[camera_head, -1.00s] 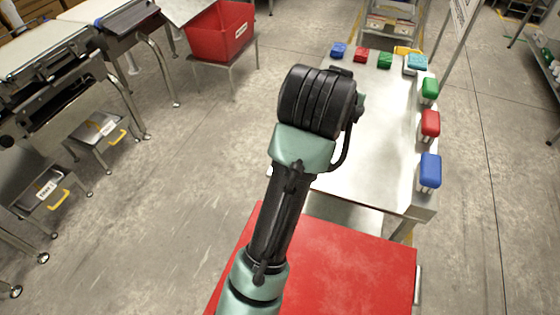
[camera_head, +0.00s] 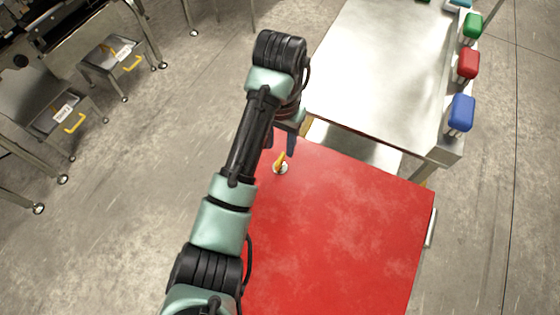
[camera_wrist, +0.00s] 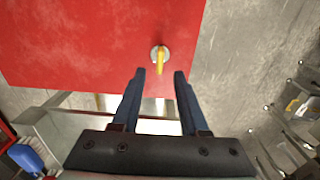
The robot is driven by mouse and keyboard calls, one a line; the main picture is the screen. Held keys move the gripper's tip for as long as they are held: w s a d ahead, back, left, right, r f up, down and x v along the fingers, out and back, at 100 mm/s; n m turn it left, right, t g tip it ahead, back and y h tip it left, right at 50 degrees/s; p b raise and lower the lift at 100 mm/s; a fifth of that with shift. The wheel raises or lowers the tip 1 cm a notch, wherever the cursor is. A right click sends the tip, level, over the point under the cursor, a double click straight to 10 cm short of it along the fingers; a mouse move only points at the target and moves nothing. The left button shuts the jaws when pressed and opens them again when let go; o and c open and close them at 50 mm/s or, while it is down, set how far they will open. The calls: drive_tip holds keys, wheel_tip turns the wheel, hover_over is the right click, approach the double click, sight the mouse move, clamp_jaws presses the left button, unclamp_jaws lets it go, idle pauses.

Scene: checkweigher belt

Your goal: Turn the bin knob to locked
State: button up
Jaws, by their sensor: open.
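The bin knob (camera_head: 281,163) is a yellow lever on a round pale base, set near the left edge of a red bin top (camera_head: 340,220). In the wrist view the knob (camera_wrist: 159,56) is ahead of my gripper (camera_wrist: 158,73), roughly centred between its two dark fingers. My gripper (camera_head: 284,150) is open and empty, close to the knob in the head view. The fingers appear apart from the knob; their height above the lid cannot be told. No lock markings are legible.
Small carts with yellow handles (camera_head: 75,123) stand at left. The red top around the knob is clear.

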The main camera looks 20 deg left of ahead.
sight(280, 158)
wheel_tip(280, 158, down, 6)
drive_tip(key=shift+f+b, duration=0.15)
drive_tip(key=shift+b, duration=0.15)
clamp_jaws()
idle(0.3)
